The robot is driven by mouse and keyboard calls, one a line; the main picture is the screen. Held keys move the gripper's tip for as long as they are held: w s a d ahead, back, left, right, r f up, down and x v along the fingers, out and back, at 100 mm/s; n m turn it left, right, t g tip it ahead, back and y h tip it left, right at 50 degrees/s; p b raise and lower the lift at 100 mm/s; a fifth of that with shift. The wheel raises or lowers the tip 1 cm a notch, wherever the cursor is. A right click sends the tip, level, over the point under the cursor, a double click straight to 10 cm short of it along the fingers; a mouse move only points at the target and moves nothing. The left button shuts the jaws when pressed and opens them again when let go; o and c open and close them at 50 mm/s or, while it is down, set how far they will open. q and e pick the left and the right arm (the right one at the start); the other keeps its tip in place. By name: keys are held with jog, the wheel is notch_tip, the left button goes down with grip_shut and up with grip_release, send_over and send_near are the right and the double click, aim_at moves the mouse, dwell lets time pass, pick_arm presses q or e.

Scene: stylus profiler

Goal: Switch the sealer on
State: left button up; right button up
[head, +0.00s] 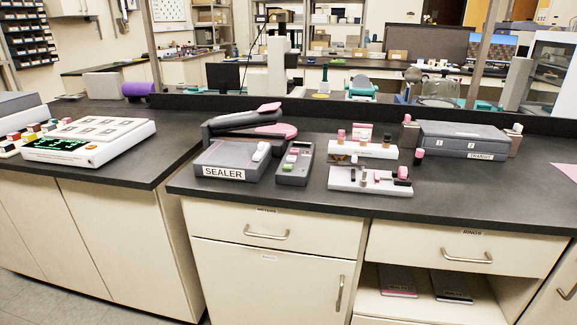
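The sealer (212,172) is a dark grey box with a white SEALER label on its front face, standing on the dark counter in the middle of the head view. A raised dark arm with pink parts (268,130) rises behind it. A white rocker-like part (261,151) sits on its top at the right; I cannot tell its position. A grey control box (295,164) with small pink, green and white parts stands just right of the sealer. Neither of my grippers is in view.
A white keypad device (90,139) stands on the left counter. Right of the control box are white racks (370,181) with small pink and dark pieces. A grey case (462,139) stands farther right. The counter's front strip (300,199) is clear.

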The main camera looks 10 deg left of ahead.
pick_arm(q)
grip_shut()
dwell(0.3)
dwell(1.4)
